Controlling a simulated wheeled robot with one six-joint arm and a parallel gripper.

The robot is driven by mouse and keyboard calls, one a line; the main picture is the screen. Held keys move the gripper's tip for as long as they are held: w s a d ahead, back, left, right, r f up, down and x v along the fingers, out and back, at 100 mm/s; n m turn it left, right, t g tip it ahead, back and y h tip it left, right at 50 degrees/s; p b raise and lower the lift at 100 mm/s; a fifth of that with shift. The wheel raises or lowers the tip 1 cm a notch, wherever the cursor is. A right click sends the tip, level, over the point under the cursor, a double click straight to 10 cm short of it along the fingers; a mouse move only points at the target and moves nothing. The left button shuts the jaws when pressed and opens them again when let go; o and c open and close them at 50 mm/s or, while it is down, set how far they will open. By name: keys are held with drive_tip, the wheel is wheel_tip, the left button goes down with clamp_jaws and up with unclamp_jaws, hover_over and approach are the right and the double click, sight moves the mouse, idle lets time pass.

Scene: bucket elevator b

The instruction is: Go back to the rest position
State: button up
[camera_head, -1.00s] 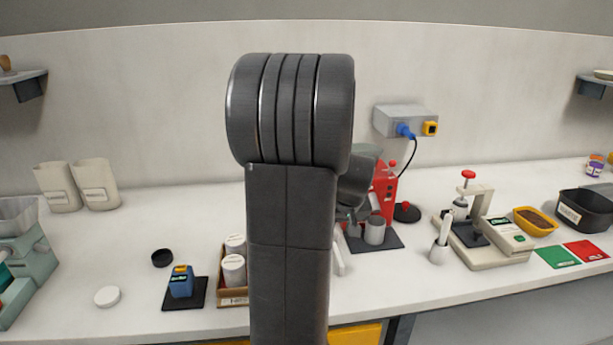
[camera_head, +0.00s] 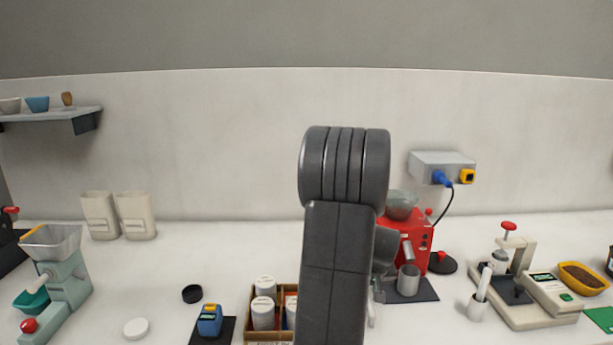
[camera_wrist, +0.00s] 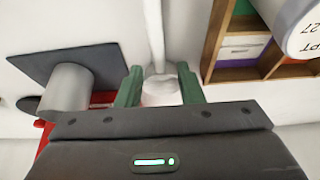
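My gripper (camera_wrist: 161,86) shows in the wrist view with its two green fingers apart. Between and beyond the fingers I see a slim white object (camera_wrist: 156,35) with a rounded end; it also shows in the head view, partly behind my arm, on the counter (camera_head: 372,317). It seems to lie beyond the fingers, not in their grip. In the head view my own dark arm stands upright in the middle and hides the gripper.
The wooden box (camera_head: 250,325) with white jars is left of my arm. A red machine (camera_head: 420,235) and a grey cup (camera_head: 408,280) on a dark mat are to its right. A teal grinder (camera_head: 65,280) stands at the left, a press (camera_head: 520,285) at the right.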

drive_tip(key=shift+r, duration=0.25)
